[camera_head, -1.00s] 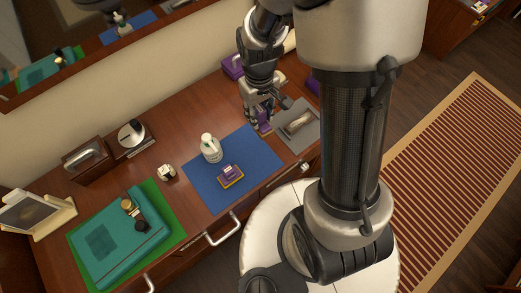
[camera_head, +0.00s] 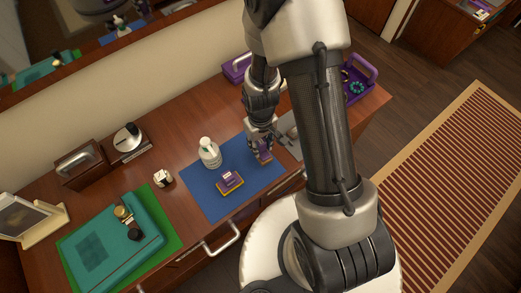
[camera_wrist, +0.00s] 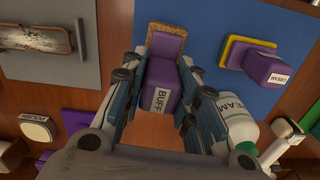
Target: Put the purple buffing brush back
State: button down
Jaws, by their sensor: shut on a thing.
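My gripper (camera_head: 261,141) is shut on the purple buffing brush (camera_wrist: 160,82), whose label reads "BUFF" in the wrist view. The brush has a tan bristle end and shows under the fingers in the head view (camera_head: 264,156), over the right end of the blue mat (camera_head: 201,204). I cannot tell whether it touches the mat. A second purple brush (camera_head: 228,178), on a yellow base, lies on the mat to the left; its label in the wrist view (camera_wrist: 268,66) reads "CREAM". A white bottle (camera_head: 209,155) stands at the mat's back edge.
A purple tray (camera_head: 366,91) sits at the dresser's right end. A purple box (camera_head: 236,68) is by the wall. A teal case (camera_head: 104,248) lies on a green mat at left.

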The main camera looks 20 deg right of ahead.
aim_at(261, 150)
jog(key=shift+f+b, duration=0.45)
jog(key=shift+f, duration=1.4)
jog(key=shift+f, duration=0.25)
jog(key=c, duration=1.2)
grip_release()
jog(key=shift+c, duration=0.2)
jog(key=shift+r, duration=0.1)
